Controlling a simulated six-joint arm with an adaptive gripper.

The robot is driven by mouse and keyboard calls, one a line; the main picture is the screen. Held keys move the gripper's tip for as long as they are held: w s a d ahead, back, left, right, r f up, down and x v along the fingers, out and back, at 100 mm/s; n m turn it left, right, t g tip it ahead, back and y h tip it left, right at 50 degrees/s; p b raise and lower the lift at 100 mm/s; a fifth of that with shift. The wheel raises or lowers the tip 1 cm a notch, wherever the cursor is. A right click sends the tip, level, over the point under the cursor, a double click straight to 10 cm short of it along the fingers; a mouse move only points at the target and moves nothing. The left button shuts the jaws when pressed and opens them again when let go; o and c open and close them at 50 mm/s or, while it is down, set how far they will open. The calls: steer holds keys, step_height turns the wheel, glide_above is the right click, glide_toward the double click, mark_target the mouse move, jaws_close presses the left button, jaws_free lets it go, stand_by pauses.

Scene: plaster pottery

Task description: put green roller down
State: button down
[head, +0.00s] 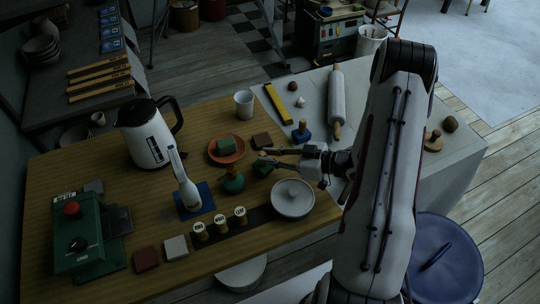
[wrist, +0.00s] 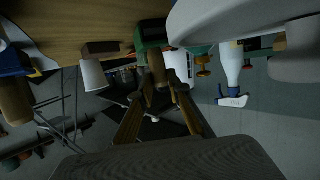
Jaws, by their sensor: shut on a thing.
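The green roller (head: 262,169) is at the fingertips of my gripper (head: 268,158), over the wooden table right of the middle. In the wrist view its green head (wrist: 150,35) and brown handle (wrist: 158,68) show. My gripper in the wrist view (wrist: 160,97) is shut on the brown handle. The fingers partly hide the roller in the head view. I cannot tell whether the roller touches the table.
A blue-headed tool (head: 301,134) and white cup (head: 244,104) stand farther back.

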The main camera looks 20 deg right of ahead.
steer(key=shift+s+f, duration=0.15)
steer(key=shift+f, duration=0.4)
steer(key=c, duration=1.9)
jaws_free()
steer(key=shift+r, duration=0.15)
steer(key=shift+r, duration=0.55)
steer(key=shift+s+d+r, duration=0.15)
steer(key=shift+d, duration=0.15)
step_height(320, 180, up, 8)
steer(key=s+d, duration=0.1)
steer(key=shift+s+d, duration=0.2)
steer(key=shift+s, duration=0.05)
